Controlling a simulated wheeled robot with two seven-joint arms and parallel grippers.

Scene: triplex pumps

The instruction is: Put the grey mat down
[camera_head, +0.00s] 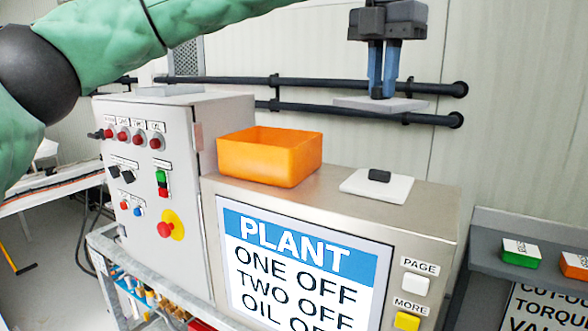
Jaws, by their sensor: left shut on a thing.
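My left gripper (382,90) comes down from the top right with blue fingers. It is shut on a thin grey mat (412,104). The mat is roughly level and is held in the air, with the wall and its black pipes behind it. In the picture it appears above the steel cabinet (438,202); its exact height over the cabinet is hard to tell. Another flat grey plate (168,90) lies on top of the control box (235,112) at the left. My right gripper is not in view.
An orange open bin (270,158) stands on the cabinet top. To its right lies a white mat (352,187) with a small black block (379,175) on it. A grey shelf (490,222) at the right holds a green box (521,252) and an orange box (573,265).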

